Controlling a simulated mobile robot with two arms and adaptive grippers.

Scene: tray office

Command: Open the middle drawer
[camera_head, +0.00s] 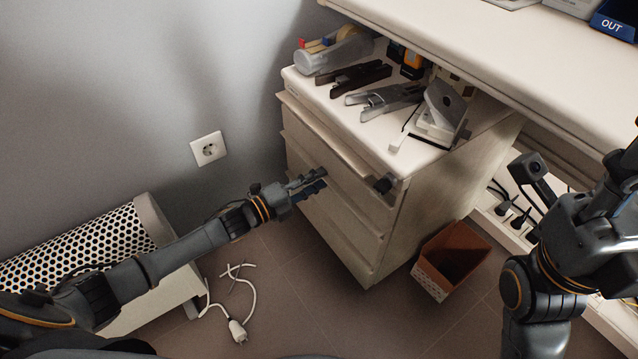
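A pale drawer cabinet (443,187) stands under the desk, with several drawer fronts stacked on its left-facing side. The top drawer front (335,141) juts out a little at its upper edge. The middle drawer front (345,187) is below it and looks closed. My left gripper (319,180) is in front of the middle drawer's left part, its two fingers slightly apart with nothing seen between them. Whether the fingertips touch the drawer I cannot tell.
A perforated heater (85,250) and a white cable with plug (238,330) are at left.

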